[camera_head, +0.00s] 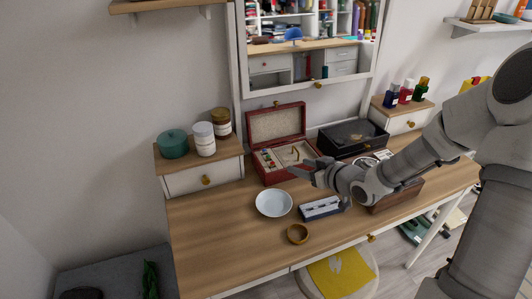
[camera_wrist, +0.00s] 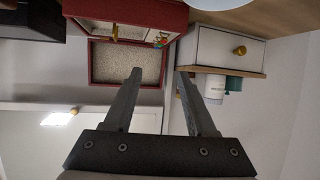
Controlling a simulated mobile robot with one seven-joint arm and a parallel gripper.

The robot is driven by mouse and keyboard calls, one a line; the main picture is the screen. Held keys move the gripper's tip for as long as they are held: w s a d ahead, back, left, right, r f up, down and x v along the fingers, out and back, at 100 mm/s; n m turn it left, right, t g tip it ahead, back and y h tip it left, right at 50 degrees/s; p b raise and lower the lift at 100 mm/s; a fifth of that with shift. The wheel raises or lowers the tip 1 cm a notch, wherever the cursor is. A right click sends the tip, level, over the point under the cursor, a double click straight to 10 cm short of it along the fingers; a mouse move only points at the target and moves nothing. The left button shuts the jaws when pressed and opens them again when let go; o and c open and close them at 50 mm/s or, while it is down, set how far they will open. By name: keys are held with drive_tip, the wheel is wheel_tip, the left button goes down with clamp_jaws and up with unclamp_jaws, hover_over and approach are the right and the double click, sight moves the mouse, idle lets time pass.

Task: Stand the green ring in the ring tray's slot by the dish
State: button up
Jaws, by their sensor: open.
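My gripper (camera_head: 298,170) is over the front of this box, open and empty. In the wrist view my gripper (camera_wrist: 159,75) has its fingers apart, with the box's lid lining (camera_wrist: 112,65) beyond them.
A small wooden bowl (camera_head: 297,233) sits in front of the dish. A black box (camera_head: 352,137) stands right of the red box, and a brown wooden box (camera_head: 397,196) sits under my forearm. Jars (camera_head: 204,139) stand on the left drawer unit (camera_head: 204,178). The desk's left front is clear.

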sight(269, 157)
drive_tip(key=b+x, duration=0.3)
drive_tip(key=x, duration=1.4)
drive_tip(key=shift+w+b, duration=0.15)
drive_tip(key=shift+b, duration=0.2)
clamp_jaws()
